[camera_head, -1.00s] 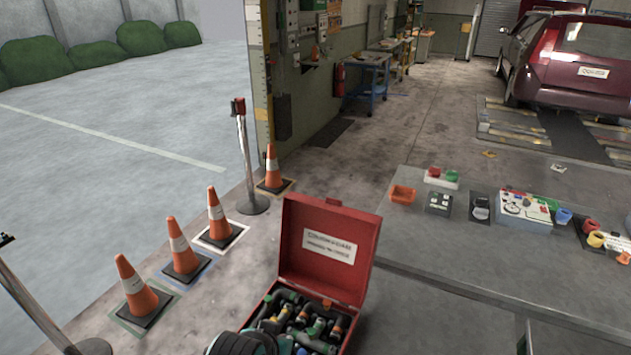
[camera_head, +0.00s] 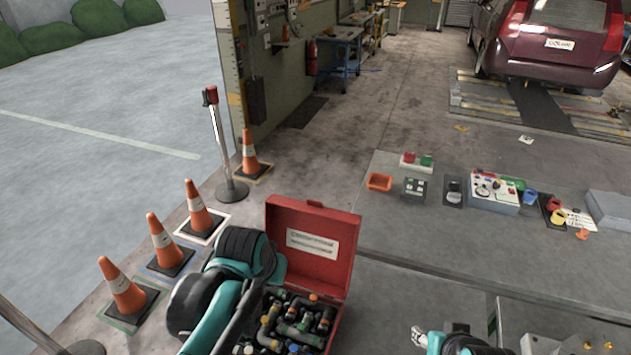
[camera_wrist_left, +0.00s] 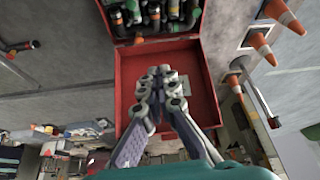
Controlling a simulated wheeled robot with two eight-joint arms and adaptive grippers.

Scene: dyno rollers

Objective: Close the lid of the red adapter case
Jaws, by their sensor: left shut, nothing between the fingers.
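The red adapter case (camera_head: 338,320) stands at the bottom centre of the head view, packed with fittings. Its lid (camera_head: 325,265) is open and upright, with a white label inside. In the left wrist view, the lid (camera_wrist_left: 128,85) fills the middle and the filled case is at the top. My left gripper (camera_wrist_left: 160,74) is shut and empty, in front of the lid's inner face in that view. I cannot tell whether it touches. In the head view its fingers are hidden behind my arm. My right gripper (camera_head: 418,336) is at the bottom, right of the case; its opening is unclear.
Orange cones (camera_head: 120,285) and a barrier post (camera_head: 222,150) stand left of the case. A red car (camera_head: 545,40) is behind.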

